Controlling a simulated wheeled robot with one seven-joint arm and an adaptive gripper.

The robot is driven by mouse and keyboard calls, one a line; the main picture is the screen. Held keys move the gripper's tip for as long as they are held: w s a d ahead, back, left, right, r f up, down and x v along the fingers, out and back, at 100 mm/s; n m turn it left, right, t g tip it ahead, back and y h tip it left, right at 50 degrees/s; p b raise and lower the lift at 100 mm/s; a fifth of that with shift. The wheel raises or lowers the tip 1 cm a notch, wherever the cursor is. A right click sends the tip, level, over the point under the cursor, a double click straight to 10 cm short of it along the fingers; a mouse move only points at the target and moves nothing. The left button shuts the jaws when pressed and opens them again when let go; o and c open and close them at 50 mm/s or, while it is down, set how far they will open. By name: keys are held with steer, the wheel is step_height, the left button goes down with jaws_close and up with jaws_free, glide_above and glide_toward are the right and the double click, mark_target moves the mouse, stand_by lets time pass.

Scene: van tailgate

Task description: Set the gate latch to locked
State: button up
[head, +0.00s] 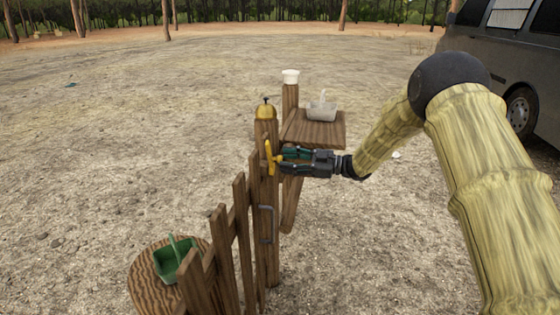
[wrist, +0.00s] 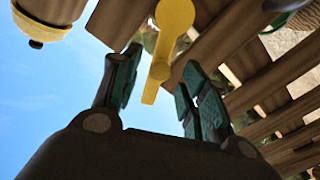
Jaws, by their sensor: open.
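The gate latch is a yellow lever (head: 269,157) on the wooden gate post, near its top, and stands roughly upright in the head view. In the wrist view the yellow lever (wrist: 160,70) shows a round pivot end with a narrow arm pointing toward my gripper. My gripper (head: 281,154) is at the lever from the right, its dark green fingers spread. In the wrist view my gripper (wrist: 160,60) is open, with the lever's arm between the fingers and a gap visible on each side. I see no locked or unlocked mark.
A brass bell (head: 265,109) tops the latch post, and a dark handle (head: 266,225) sits below. A wooden shelf (head: 330,136) behind holds a pale basket (head: 322,108). A green basket (head: 172,262) stands on a round wooden top (head: 145,276). A van (head: 510,70) is at right.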

mark_target(280, 159)
steer(key=shift+w+a, duration=0.15)
steer(key=shift+a, duration=0.65)
steer(key=shift+w+a, duration=0.15)
steer(key=shift+a, duration=0.6)
steer(key=shift+c, duration=0.3)
jaws_close()
